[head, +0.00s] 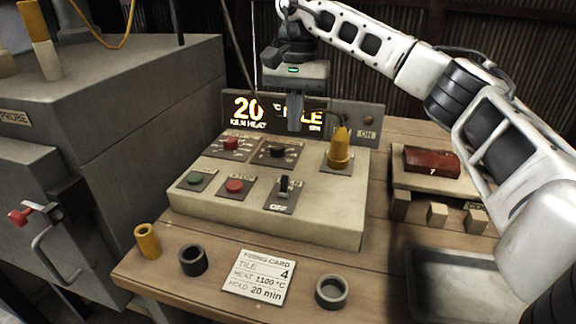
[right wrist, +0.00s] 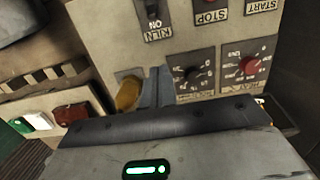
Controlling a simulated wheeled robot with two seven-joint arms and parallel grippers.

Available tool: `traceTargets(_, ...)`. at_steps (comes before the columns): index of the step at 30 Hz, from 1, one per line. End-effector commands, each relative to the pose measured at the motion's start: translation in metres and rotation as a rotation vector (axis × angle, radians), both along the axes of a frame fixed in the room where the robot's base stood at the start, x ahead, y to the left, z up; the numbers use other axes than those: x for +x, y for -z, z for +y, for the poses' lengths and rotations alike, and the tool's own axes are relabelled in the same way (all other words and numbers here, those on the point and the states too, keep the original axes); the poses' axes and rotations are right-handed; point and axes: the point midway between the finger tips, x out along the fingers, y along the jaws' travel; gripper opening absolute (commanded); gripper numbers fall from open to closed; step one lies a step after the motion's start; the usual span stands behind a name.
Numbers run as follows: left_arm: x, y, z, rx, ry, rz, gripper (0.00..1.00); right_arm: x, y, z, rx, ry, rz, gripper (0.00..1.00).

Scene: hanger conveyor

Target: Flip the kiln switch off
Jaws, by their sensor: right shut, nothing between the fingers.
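The kiln switch (head: 284,187) is a small dark toggle with a pale part, on a dark plate at the front of the beige control panel (head: 210,208). An OFF label sits at the plate's near edge; I cannot tell for certain which way the lever leans. In the right wrist view the switch (right wrist: 152,12) is at the top edge, partly cut off, with KILN lettering beside it. My right gripper (head: 295,124) is shut and empty, pointing down above the back of the panel, behind the switch and apart from it. Its fingers (right wrist: 158,88) show beside a yellow knob. My left gripper is not in view.
The yellow knob (head: 339,152), red dial (head: 231,143), black dial (head: 277,151), green button (head: 195,178) and red button (head: 235,186) share the panel. The lit display (head: 240,108) stands behind. A firing card (head: 258,277) and rings lie in front; a grey tray (head: 420,290) is right.

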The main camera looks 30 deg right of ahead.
Motion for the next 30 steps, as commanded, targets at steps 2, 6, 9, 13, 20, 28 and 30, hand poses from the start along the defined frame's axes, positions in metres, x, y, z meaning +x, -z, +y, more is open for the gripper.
traceTargets(2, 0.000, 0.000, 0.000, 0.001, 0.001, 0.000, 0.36, 0.000, 0.002, 0.000, -0.001, 0.000, 0.001, 0.00)
traceTargets(6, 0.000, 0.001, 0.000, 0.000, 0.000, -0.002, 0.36, -0.001, 0.017, 0.001, -0.002, 0.000, 0.004, 0.00)
traceTargets(9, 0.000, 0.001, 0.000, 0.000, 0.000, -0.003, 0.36, -0.003, 0.035, 0.002, -0.002, 0.000, 0.005, 0.00)
traceTargets(13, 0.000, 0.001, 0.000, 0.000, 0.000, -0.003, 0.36, -0.005, 0.063, 0.004, -0.002, 0.000, 0.005, 0.00)
traceTargets(20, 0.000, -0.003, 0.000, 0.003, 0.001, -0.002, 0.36, -0.011, 0.095, 0.013, 0.001, -0.005, -0.003, 0.00)
traceTargets(28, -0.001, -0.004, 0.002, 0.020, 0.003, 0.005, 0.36, -0.028, 0.084, 0.033, 0.000, 0.000, 0.000, 0.00)
traceTargets(30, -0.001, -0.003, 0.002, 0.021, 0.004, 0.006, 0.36, -0.030, 0.083, 0.034, 0.000, 0.000, 0.000, 0.00)
